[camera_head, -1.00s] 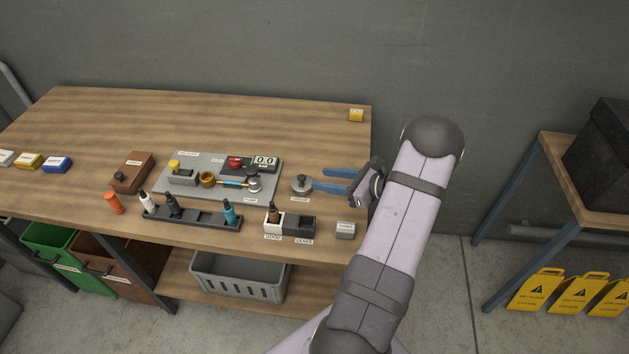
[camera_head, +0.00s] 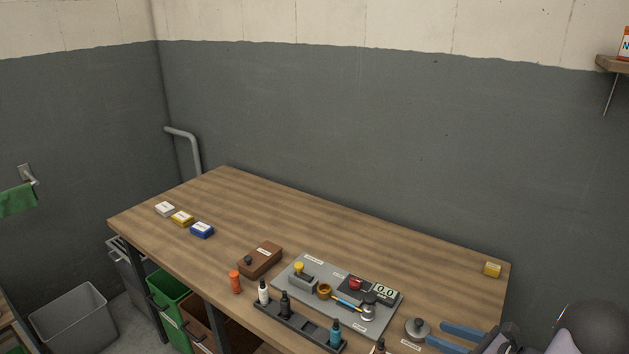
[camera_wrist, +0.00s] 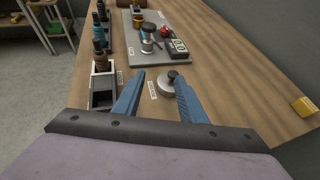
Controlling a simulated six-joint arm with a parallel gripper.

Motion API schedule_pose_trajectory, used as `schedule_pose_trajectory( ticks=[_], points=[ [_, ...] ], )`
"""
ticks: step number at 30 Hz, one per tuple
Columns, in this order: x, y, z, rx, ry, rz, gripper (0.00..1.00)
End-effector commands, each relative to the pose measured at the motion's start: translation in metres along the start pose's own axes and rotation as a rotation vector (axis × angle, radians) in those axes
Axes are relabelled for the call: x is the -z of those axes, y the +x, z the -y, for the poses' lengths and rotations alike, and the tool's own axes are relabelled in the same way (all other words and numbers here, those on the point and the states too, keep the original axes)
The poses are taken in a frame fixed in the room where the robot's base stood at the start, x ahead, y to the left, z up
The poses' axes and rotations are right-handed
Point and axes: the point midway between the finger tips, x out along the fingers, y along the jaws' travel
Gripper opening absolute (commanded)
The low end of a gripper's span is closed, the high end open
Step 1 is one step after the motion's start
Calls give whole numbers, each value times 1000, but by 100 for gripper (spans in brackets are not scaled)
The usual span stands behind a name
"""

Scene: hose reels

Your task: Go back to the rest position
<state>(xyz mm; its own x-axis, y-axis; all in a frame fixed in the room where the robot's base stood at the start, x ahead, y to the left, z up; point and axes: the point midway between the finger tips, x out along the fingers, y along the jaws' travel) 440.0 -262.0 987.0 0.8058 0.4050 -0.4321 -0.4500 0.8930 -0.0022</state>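My gripper (camera_wrist: 158,98) shows two blue fingers in the wrist view, spread apart with nothing between them. In the head view its blue fingers (camera_head: 457,338) reach in at the lower right, partly cut off by the frame edge. A round grey metal piece with a dark knob (camera_wrist: 171,84) stands on the table close to the right finger. It also shows in the head view (camera_head: 417,329), just left of the fingers. The wooden workbench (camera_head: 380,243) lies under the gripper.
A grey test board (camera_head: 335,308) with a gauge display (camera_head: 385,290) sits mid-bench. A dark rack of bottles (camera_head: 295,326) lies along the front. A yellow block (camera_head: 492,269) is near the right corner. A brown box (camera_head: 261,261) stands left of the board. The bench's back half is mostly clear.

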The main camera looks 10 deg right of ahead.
Motion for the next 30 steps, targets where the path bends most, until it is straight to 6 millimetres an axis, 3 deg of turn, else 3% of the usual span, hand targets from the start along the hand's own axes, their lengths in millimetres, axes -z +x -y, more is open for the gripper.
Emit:
schedule_pose_trajectory(
  ticks=[1, 5, 9, 15, 18, 24, 30],
  points=[
    [-16, 6, -14, -39, -27, -29, 38],
    [-46, 22, -64, -158, -117, -143, 38],
    [-68, 33, -135, -324, -314, -289, 38],
    [-49, 25, -236, -689, -889, -423, 38],
    [-35, 10, -271, -897, -1248, -446, 38],
    [-14, -19, -301, -1231, -1864, -415, 38],
    [-8, -30, -306, -1407, -2217, -361, 38]
  ],
)
